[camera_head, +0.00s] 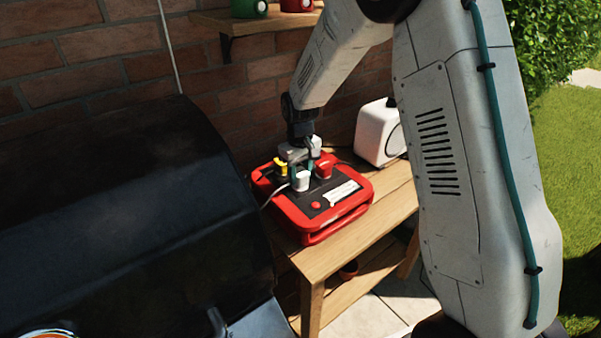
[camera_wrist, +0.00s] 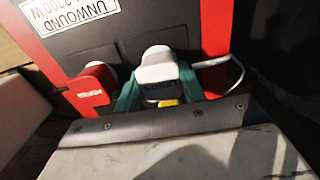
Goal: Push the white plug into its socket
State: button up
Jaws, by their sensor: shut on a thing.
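The white plug (camera_head: 301,182) is at the red and black socket box (camera_head: 331,224) on the wooden table. In the wrist view the white plug (camera_wrist: 158,68) is marked LIGHTS and sits between the teal fingers of my gripper (camera_wrist: 160,90). My gripper (camera_head: 298,174) is shut on it, above the box's dark top face. The plug's underside is hidden, so I cannot tell whether its pins are in a socket. Its white cable (camera_wrist: 236,70) curves away to the right in the wrist view.
A red plug (camera_head: 325,166) and a yellow plug (camera_head: 280,167) are close beside my gripper on the box. A white appliance (camera_head: 378,134) stands behind, against the brick wall. A black grill lid (camera_head: 120,200) is at the left. The wooden table's front right (camera_head: 386,213) is clear.

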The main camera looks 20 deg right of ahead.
aim_at(300, 172)
jog(key=shift+f, duration=0.6)
dwell(0.7)
jog(key=o, duration=1)
jog(key=shift+r, duration=0.1)
notch_tip(300, 172, up, 8)
jog(key=shift+f, duration=0.15)
